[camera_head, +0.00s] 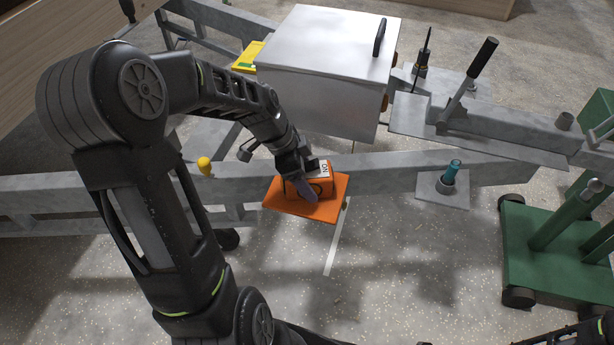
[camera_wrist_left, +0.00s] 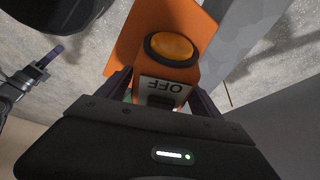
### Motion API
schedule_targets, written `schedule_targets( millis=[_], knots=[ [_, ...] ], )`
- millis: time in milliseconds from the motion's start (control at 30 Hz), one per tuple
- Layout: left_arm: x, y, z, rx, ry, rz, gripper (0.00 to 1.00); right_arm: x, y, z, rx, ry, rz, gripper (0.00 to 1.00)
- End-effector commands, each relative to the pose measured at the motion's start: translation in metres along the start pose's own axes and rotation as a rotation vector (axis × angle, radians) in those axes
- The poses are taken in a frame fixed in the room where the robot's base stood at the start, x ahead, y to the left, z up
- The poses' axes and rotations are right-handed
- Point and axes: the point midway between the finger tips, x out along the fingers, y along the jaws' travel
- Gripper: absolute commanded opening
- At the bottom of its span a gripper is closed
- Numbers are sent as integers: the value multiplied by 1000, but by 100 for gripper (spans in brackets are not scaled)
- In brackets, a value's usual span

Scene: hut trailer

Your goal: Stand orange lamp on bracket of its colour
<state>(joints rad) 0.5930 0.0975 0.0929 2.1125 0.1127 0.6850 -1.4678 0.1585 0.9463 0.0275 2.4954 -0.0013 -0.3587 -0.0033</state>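The orange bracket (camera_head: 330,211) is a flat plate by the trailer's grey rail in the head view; it also shows behind the lamp in the left wrist view (camera_wrist_left: 134,45). The orange lamp (camera_head: 325,187) is a small box over this plate; whether it touches the plate is hard to tell. In the left wrist view the lamp (camera_wrist_left: 185,74) shows a round amber lens and an "OFF" label. My left gripper (camera_head: 303,184) has a finger on each side of the lamp body and looks shut on it. My right gripper (camera_wrist_left: 48,64) shows small at the left wrist view's left edge.
A large grey metal box (camera_head: 325,55) stands behind the plate. A yellow plate (camera_head: 248,57) lies left of it, and a yellow knob (camera_head: 204,165) is on the rail. A green wheeled stand (camera_head: 545,260) is at the far right.

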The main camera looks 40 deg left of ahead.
Motion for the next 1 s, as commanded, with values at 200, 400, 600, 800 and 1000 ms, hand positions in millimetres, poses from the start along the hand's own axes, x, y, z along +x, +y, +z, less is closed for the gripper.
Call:
schedule_targets(
  millis=[200,400,600,800,1000],
  knots=[
    [0,0,0,0,0,0,82,0,0,0,0,0,0,0],
    [-4,0,-1,0,0,-1,82,-3,-1,0,0,0,0,0],
    [-29,-1,-1,0,0,-4,82,-6,-2,0,-1,0,0,0],
    [-70,-1,-2,1,1,-5,82,-13,-5,0,0,0,0,0],
    [-107,-1,-1,1,1,-3,82,-17,-7,0,-1,0,0,0]
  ],
)
